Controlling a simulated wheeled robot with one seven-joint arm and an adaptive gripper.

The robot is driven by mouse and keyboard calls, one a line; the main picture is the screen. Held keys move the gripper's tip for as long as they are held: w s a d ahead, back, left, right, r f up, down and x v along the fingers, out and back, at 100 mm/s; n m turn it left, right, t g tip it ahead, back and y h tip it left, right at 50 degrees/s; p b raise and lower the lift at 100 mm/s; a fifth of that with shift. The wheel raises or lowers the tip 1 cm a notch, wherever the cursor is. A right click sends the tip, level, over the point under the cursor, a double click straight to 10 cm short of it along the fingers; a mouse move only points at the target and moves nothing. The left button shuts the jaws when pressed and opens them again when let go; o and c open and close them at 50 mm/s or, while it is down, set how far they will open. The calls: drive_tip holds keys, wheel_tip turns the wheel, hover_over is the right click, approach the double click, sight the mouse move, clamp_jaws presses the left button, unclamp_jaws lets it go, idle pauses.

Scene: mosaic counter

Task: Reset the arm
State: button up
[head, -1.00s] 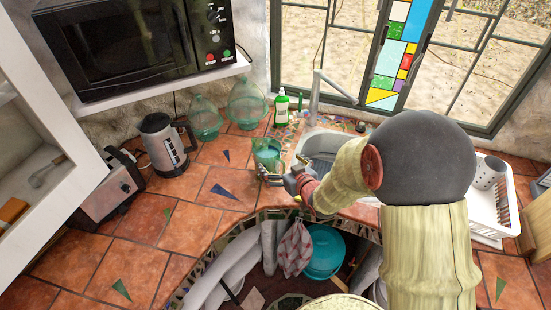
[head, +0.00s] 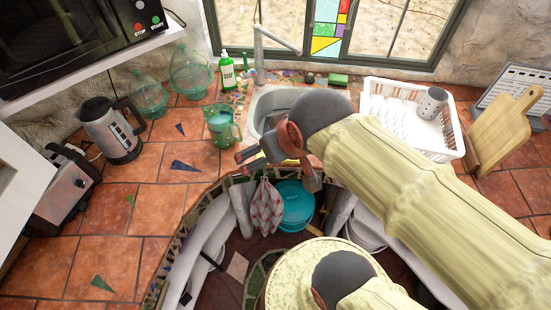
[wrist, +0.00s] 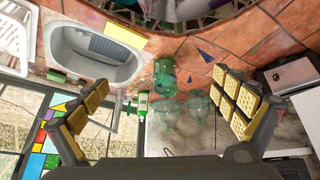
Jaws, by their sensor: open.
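My gripper (head: 243,158) is open and empty at the front edge of the counter, left of the arm and in front of the sink. In the wrist view its two padded fingers (wrist: 162,90) are spread wide. A green translucent pitcher (head: 221,126) with blue-green contents stands upright on the tiled counter, behind and left of my gripper and apart from it. In the wrist view the pitcher (wrist: 165,77) shows beyond the gap between the fingers.
The sink (head: 262,104) lies behind my gripper. A soap bottle (head: 226,72), glass jars (head: 190,75), a kettle (head: 112,135) and a toaster (head: 68,190) stand leftward. A dish rack (head: 395,110) and cutting board (head: 505,130) stand right. The front-left counter is clear.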

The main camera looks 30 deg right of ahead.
drive_tip(key=s, duration=0.3)
drive_tip(key=shift+a+r+g, duration=0.2)
drive_tip(key=shift+a+g, duration=0.1)
drive_tip(key=shift+a, duration=0.1)
drive_tip(key=shift+f, duration=0.1)
wheel_tip(320, 180, down, 6)
drive_tip(key=b, duration=0.6)
drive_tip(key=shift+f, duration=0.1)
